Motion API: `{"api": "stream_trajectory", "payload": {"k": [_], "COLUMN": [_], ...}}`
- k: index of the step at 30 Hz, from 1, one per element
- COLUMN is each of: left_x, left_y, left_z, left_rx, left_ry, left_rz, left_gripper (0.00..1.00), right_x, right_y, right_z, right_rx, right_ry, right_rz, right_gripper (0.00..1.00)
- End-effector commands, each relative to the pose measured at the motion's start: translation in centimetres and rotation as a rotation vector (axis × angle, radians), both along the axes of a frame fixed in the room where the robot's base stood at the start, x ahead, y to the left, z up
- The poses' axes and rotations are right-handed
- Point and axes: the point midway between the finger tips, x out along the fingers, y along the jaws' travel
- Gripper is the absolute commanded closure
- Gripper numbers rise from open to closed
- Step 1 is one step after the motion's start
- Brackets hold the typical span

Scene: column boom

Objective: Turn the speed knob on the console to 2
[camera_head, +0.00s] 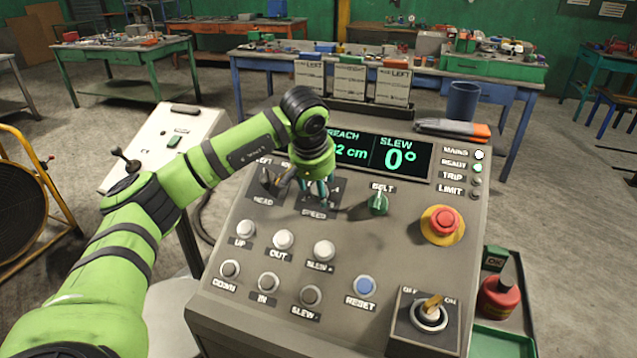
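The grey console (225,290) stands in front of me with labelled knobs and buttons. The SPEED label (314,215) shows on its upper panel, just below my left gripper (316,192). My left gripper points down over the speed knob's place, with its fingertips close to the panel. The fingers and wrist hide most of the speed knob and its scale, so its setting cannot be read. I cannot tell whether the fingers are closed on the knob. My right gripper is not in view.
The display (390,155) reads SLEW 0°, partly hidden by my arm.

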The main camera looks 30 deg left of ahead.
Motion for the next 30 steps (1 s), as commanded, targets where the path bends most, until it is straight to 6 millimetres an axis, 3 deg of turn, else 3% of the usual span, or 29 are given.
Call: {"api": "stream_trajectory", "payload": {"k": [8, 12, 30], "left_x": [0.1, 0.1, 0.1], "left_y": [0.0, 0.0, 0.2], "left_z": [-0.2, -0.2, -0.2], "left_rx": [-0.001, -0.001, -0.067], "left_ry": [-0.001, -0.001, -0.017], "left_rz": [0.0, 0.0, 0.115], "left_gripper": [0.41, 0.96, 0.96], "right_x": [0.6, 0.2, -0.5], "right_y": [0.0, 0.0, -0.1], "right_z": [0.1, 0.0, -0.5], "right_rx": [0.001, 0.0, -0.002], "right_ry": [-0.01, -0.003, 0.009], "right_rz": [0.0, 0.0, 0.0], "right_gripper": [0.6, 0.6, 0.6]}}
